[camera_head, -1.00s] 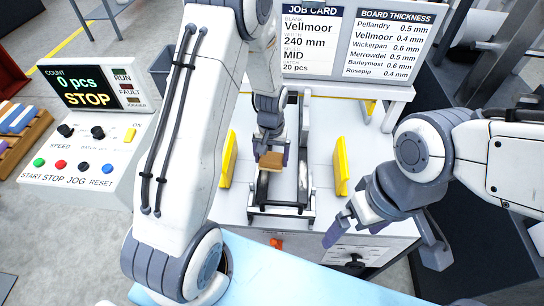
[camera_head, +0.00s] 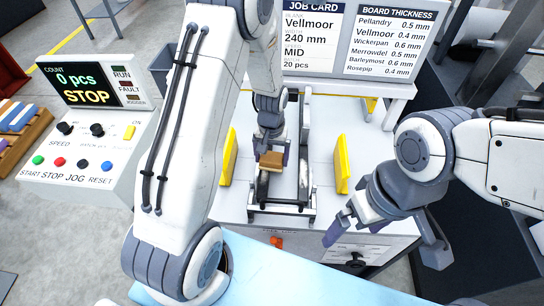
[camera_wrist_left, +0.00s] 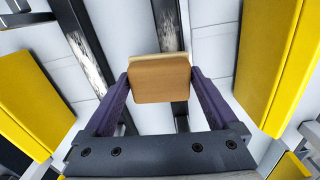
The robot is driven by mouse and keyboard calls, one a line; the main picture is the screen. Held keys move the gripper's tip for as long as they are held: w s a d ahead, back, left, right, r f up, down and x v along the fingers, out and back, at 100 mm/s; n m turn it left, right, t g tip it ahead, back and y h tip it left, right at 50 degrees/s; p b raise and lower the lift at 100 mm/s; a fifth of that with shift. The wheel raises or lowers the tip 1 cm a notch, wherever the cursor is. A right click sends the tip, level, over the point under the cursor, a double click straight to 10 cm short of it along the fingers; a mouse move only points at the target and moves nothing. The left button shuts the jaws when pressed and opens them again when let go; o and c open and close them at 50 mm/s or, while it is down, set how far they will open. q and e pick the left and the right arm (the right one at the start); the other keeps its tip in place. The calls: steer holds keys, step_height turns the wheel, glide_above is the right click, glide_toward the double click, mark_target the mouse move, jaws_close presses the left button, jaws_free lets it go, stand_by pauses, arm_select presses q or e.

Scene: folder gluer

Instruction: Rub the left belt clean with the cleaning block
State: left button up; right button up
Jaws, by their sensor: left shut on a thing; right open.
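My left gripper (camera_head: 271,158) is shut on the cleaning block (camera_head: 271,161), a tan and brown block. In the left wrist view the block (camera_wrist_left: 160,80) sits between the purple fingers, over a dark belt. The left belt (camera_head: 263,187) is a dark strip in the head view, with the block at or just above it; contact cannot be told. The other belt (camera_head: 303,180) runs to its right and carries pale smears, which also show in the left wrist view (camera_wrist_left: 92,62). My right gripper (camera_head: 336,230) is open and empty, in front and to the right of the belts.
Yellow guides stand left (camera_head: 228,158) and right (camera_head: 341,163) of the belts. A control panel (camera_head: 85,140) reading STOP is at the left. Sign boards (camera_head: 345,42) stand behind. A light blue surface (camera_head: 300,275) lies in front.

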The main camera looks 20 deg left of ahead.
arm_select(q)
steer(key=shift+f+b, duration=0.35)
steer(key=shift+f, duration=0.2)
steer(key=shift+a, duration=0.1)
steer(key=shift+s+a+r, duration=0.1)
steer(key=shift+s+a, duration=0.2)
steer(key=shift+a, duration=0.65)
steer(key=shift+s+a, duration=0.25)
steer(key=shift+a, duration=0.65)
steer(key=shift+s+d, duration=0.25)
steer(key=shift+s, duration=0.5)
steer(key=shift+w+d+p, duration=0.25)
steer(key=shift+w+d, duration=0.05)
steer(key=shift+d, duration=0.65)
steer(key=shift+w+d+p, duration=0.2)
steer(key=shift+w+d, duration=0.05)
steer(key=shift+d, duration=0.7)
steer(key=shift+s+d+f, duration=0.1)
steer(key=shift+s, duration=0.35)
steer(key=shift+s+d+f, duration=0.1)
steer(key=shift+s, duration=0.35)
steer(key=shift+s+a+r, duration=0.1)
steer(key=shift+s+a, duration=0.15)
steer(key=shift+a, duration=0.75)
steer(key=shift+s+a, duration=0.25)
steer(key=shift+a, duration=0.7)
